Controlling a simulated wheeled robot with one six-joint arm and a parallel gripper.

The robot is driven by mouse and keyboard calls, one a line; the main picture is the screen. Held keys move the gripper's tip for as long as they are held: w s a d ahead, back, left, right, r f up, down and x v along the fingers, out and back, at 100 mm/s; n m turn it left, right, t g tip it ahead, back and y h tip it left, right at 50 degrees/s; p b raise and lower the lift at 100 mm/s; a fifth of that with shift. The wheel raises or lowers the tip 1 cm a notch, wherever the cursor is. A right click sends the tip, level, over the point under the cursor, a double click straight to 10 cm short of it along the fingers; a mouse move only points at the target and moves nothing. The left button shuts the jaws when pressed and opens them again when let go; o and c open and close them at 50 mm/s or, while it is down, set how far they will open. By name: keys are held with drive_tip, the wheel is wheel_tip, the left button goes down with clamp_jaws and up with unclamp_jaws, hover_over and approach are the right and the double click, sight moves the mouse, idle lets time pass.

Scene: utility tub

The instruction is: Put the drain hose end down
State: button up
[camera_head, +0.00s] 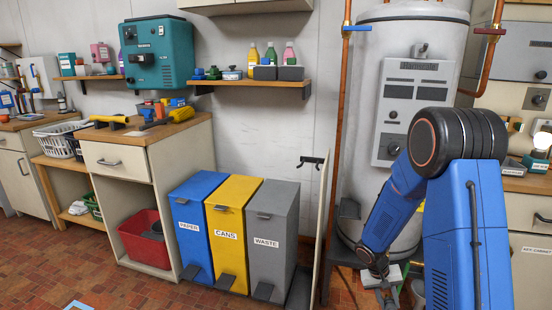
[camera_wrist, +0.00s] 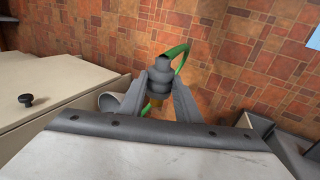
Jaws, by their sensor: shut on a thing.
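The drain hose end (camera_wrist: 158,72), a dark grey stepped fitting, sits between the fingers of my gripper (camera_wrist: 158,92) in the wrist view. My gripper is shut on it. The green hose (camera_wrist: 181,50) loops up from behind the fitting and bends down to the right. Something orange-yellow shows just below the fitting, between the fingers. In the head view my gripper (camera_head: 388,286) is low in front of the white boiler's base, and a bit of green hose shows beside it. The hose end itself is too small to make out there.
The red tile floor (camera_wrist: 225,60) lies beyond the fitting. A pale cabinet (camera_wrist: 60,85) with a black knob is at left in the wrist view. In the head view, the grey waste bin (camera_head: 272,225) and a copper pipe (camera_head: 336,130) stand left of my arm. The boiler (camera_head: 405,30) rises behind it.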

drive_tip(key=w+a+f+n+t, duration=0.1)
drive_tip(key=w+a+f+n, duration=0.1)
drive_tip(key=w+a+f, duration=0.9)
drive_tip(key=shift+w+f+n, duration=0.3)
drive_tip(key=shift+w+f, duration=0.1)
drive_tip(key=shift+w, duration=0.25)
